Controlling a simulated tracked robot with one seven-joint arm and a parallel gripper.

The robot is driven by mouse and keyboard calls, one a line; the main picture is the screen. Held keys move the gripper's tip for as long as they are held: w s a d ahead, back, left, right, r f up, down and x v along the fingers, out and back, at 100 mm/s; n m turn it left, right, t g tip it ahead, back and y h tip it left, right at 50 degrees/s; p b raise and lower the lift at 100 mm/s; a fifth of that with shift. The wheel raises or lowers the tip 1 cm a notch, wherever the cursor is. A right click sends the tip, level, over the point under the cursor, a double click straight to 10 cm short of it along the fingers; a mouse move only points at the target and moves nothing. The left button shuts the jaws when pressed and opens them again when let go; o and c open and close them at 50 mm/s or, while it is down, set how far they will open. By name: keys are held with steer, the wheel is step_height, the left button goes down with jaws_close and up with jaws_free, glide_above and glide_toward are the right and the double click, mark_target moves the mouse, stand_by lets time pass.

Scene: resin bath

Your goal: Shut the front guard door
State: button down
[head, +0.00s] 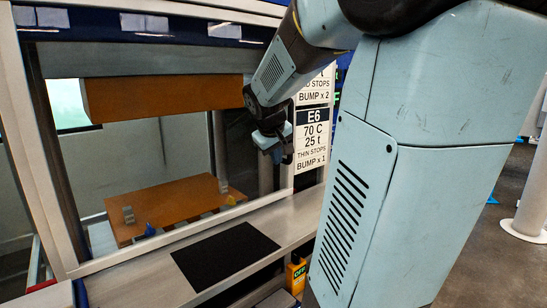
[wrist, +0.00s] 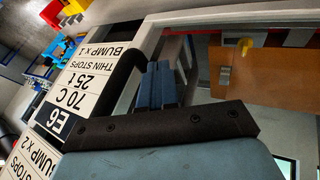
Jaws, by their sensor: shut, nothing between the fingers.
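The press front (head: 40,150) is a pale metal frame around a wide opening, with two orange-brown platens inside. I cannot tell whether a clear guard panel covers the opening. A dark blue band (head: 140,26) runs along its top. My gripper (head: 277,155) is at the right side of the opening, beside the instruction sign. In the wrist view its blue fingers (wrist: 162,85) are together and empty. A black bent bar (wrist: 126,78) lies just left of the fingers, apparently a handle; whether they touch it is unclear.
The instruction sign (head: 313,135) marked E6 is on the right post. The lower platen (head: 165,205) carries small grey, blue and yellow pieces. A black mat (head: 225,257) lies on the front ledge. A yellow-orange box (head: 297,276) reading OFF is below it.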

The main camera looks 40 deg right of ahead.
steer(key=w+a+v, duration=0.1)
steer(key=a+v, duration=0.1)
steer(key=v, duration=0.9)
steer(key=shift+a+f, duration=0.15)
steer(key=shift+a, duration=0.05)
